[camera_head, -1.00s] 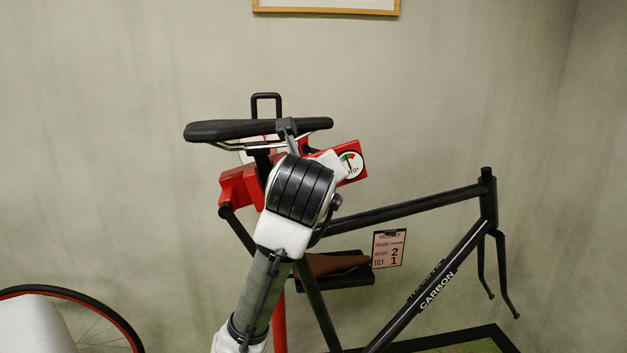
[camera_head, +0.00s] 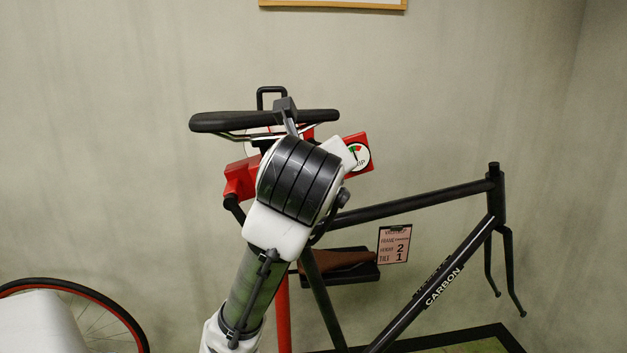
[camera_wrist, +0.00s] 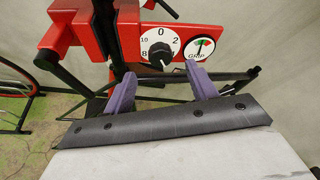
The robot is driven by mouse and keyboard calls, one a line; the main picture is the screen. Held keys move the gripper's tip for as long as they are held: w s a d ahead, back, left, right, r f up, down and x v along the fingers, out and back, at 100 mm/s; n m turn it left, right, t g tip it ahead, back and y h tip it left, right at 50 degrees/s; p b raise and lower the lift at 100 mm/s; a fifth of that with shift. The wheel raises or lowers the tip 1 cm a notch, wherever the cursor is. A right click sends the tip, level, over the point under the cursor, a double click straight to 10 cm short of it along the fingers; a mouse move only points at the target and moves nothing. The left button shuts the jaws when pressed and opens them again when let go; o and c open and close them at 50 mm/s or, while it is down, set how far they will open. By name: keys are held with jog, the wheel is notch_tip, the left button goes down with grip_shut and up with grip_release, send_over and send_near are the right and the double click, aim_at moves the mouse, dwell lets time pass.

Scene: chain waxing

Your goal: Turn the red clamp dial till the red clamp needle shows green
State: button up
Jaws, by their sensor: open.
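The red clamp (camera_wrist: 112,40) holds the bike at the saddle post. In the wrist view its dial (camera_wrist: 158,52) is a black knob on a white face with numbers such as 10, 0, 2 and 8. The round GRIP gauge (camera_wrist: 200,48) sits right of it, with green and red patches; the needle is too small to read surely. In the head view the gauge (camera_head: 356,156) shows at the clamp's right end, while my arm hides the dial. My gripper (camera_wrist: 162,86) is open and empty, its purple fingers apart, below and in front of the dial.
A black saddle (camera_head: 265,121) sits over the clamp. The black bike frame (camera_head: 420,204) reaches right. A tray (camera_head: 340,274) and a pink card (camera_head: 393,246) are below the clamp. A red-rimmed wheel (camera_head: 120,308) stands at the lower left.

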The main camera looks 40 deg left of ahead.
jog(key=v, duration=0.8)
jog(key=shift+b, duration=0.35)
